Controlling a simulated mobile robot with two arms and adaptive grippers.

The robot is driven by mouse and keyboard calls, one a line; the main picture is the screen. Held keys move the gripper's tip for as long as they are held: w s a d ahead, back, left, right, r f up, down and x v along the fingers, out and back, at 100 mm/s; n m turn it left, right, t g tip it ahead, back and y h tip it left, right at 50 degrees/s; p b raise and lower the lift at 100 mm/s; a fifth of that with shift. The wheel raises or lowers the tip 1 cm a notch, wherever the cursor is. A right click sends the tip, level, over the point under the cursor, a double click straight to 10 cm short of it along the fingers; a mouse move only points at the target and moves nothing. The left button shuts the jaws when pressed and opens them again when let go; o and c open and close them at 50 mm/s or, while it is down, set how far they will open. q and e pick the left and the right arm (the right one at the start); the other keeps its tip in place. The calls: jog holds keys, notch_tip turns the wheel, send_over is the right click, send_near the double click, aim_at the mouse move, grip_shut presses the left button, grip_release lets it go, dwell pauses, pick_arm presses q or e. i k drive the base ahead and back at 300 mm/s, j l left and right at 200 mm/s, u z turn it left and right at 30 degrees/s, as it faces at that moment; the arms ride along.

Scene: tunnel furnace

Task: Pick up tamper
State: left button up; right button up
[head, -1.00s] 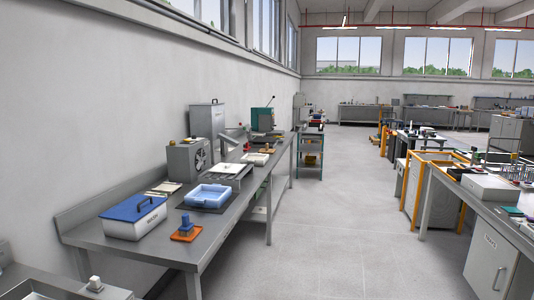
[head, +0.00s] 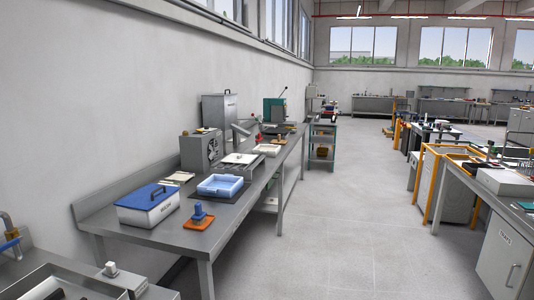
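A small blue block with an upright handle (head: 198,212) stands on an orange base (head: 198,223) near the front edge of the long grey bench (head: 190,238). It looks like the tamper, but it is too small to be sure. Neither of my grippers shows in the head view.
On the bench, a blue-lidded box (head: 148,204) stands left of the block, and a light blue tray (head: 220,185) lies behind it. A grey fan unit (head: 201,150) stands farther back. Another grey worktop (head: 130,280) fills the lower left. The floor (head: 340,235) to the right is clear.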

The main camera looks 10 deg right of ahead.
aim_at(279, 139)
jog(key=i+l+z, duration=0.35)
jog(key=i, duration=0.35)
jog(key=i+z, duration=0.35)
jog(key=i, duration=4.25)
jog(key=i+u, duration=0.2)
jog(key=i, duration=0.25)
jog(key=i+l+u, duration=0.2)
jog(key=i, duration=0.25)
jog(key=i+l+u, duration=0.2)
jog(key=i, duration=0.3)
